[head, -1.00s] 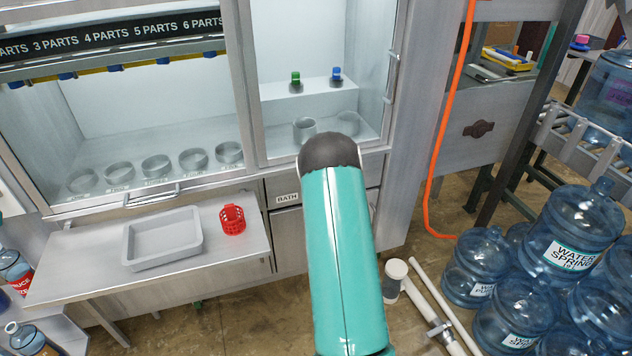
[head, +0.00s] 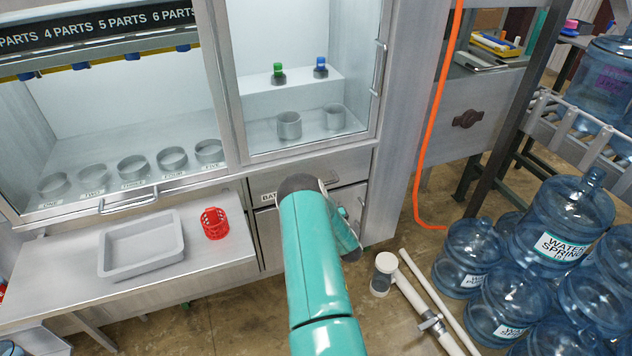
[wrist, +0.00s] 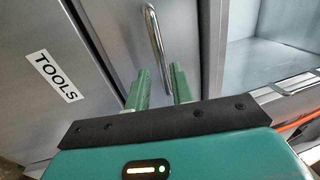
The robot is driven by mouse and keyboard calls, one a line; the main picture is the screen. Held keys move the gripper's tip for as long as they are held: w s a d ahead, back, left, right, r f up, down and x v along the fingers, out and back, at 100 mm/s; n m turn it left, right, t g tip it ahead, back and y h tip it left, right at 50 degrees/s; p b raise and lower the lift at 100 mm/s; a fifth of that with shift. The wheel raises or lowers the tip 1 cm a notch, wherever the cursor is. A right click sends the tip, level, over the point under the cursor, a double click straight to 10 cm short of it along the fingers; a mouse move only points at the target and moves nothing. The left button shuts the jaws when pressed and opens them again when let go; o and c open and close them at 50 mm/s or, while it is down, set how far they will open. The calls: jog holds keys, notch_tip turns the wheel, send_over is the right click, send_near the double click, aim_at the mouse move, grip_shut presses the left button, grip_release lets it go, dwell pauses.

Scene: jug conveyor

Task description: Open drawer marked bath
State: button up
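The drawer marked bath (head: 258,203) is the narrow grey front under the glass-fronted compartment in the head view. My arm covers part of its front and label. In the wrist view, a metal bar handle (wrist: 153,38) crosses a grey front (wrist: 105,35) beside the panel labelled TOOLS (wrist: 55,75). This front looks like the bath drawer's, but no bath label shows there. My gripper (wrist: 160,70) is open, its green fingers apart and empty. One end of the handle appears between the fingertips; I cannot tell the depth gap.
An orange hose (head: 432,120) hangs beside the cabinet. Some floor below the cabinet is bare.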

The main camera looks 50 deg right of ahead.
jog(key=x, duration=0.8)
jog(key=shift+w+d, duration=0.15)
jog(key=shift+c, duration=0.4)
grip_shut()
